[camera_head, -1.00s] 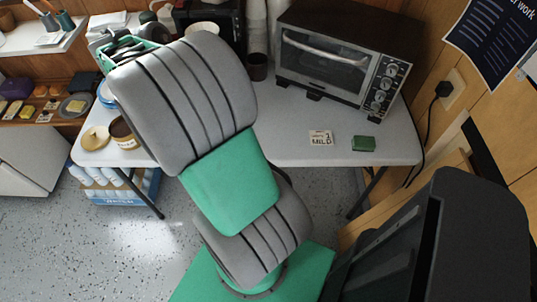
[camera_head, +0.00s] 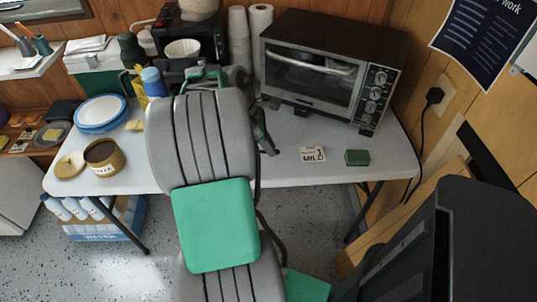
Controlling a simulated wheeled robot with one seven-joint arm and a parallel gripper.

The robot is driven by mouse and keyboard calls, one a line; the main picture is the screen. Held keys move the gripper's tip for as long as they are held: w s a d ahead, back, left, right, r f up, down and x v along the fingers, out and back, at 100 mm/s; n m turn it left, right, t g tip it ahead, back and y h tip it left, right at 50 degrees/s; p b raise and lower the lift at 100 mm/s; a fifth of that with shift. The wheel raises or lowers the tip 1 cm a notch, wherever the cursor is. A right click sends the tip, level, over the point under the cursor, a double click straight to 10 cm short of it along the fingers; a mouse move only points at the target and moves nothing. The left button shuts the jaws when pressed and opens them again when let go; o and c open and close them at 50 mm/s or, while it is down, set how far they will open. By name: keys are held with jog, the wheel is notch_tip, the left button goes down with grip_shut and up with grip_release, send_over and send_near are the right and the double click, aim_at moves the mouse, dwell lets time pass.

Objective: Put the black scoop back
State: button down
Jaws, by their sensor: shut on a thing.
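My gripper (camera_head: 259,128) is over the table in front of the toaster oven, mostly hidden behind my grey and green arm. It is shut on a thin dark thing, which looks like the black scoop (camera_head: 269,146); its shape is only partly visible. An open round tan tin (camera_head: 104,168) with a label and dark contents stands at the table's left front. Its tan lid (camera_head: 69,165) lies flat to the left of it.
The toaster oven (camera_head: 325,72) fills the back right of the white table (camera_head: 330,176). A label card (camera_head: 312,154) and a green block (camera_head: 357,158) lie before it. Blue-rimmed plates (camera_head: 101,113), a blue cup (camera_head: 153,82), a coffee maker (camera_head: 189,32) and stacked cups (camera_head: 238,35) stand left and behind.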

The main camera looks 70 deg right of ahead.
jog(key=shift+f, duration=1.35)
jog(key=shift+a+f, duration=0.1)
jog(key=shift+f, duration=0.05)
jog(key=c, duration=1.5)
grip_release()
